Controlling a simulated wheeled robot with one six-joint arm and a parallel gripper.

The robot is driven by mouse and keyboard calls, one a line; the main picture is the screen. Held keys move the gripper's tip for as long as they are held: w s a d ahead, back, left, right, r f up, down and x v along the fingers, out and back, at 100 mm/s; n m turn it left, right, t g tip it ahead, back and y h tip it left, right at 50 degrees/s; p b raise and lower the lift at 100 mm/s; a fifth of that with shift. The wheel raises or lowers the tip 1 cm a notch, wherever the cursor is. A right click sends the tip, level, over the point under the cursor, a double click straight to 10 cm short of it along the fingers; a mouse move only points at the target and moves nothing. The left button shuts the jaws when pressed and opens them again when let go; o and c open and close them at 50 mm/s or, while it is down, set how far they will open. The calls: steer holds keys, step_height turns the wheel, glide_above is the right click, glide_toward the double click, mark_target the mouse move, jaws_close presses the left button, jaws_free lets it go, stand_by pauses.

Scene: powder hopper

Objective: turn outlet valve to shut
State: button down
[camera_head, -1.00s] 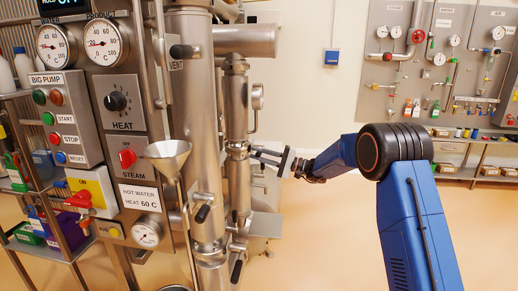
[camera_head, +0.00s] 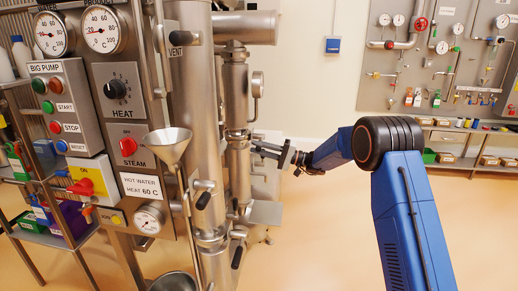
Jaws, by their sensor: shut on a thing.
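My gripper (camera_head: 259,149) is at the right side of the narrow steel pipe (camera_head: 238,178), just below a clamp ring. Its jaws point left and are closed on a small part at that pipe, which looks like a valve handle; jaws and pipe largely hide it. No label reading "outlet" is legible. Lower down, a black-gripped lever (camera_head: 203,200) sits on the wide steel column (camera_head: 200,110). Another black-gripped lever (camera_head: 237,257) hangs near the foot of the narrow pipe. I cannot tell the valve's setting.
A steel funnel (camera_head: 167,146) and the control panel (camera_head: 122,100) with gauges and knobs stand left of the column. A small steel plate (camera_head: 266,213) juts out below my gripper. The floor to the right is clear. A pipe board (camera_head: 430,60) hangs on the back wall.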

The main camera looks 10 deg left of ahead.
steer(key=shift+f, duration=0.85)
steer(key=c, duration=1.6)
jaws_free()
steer(key=shift+f, duration=0.1)
steer(key=shift+r, duration=0.3)
steer(key=shift+d, duration=0.15)
steer(key=v, duration=1.7)
steer(key=shift+d, duration=0.1)
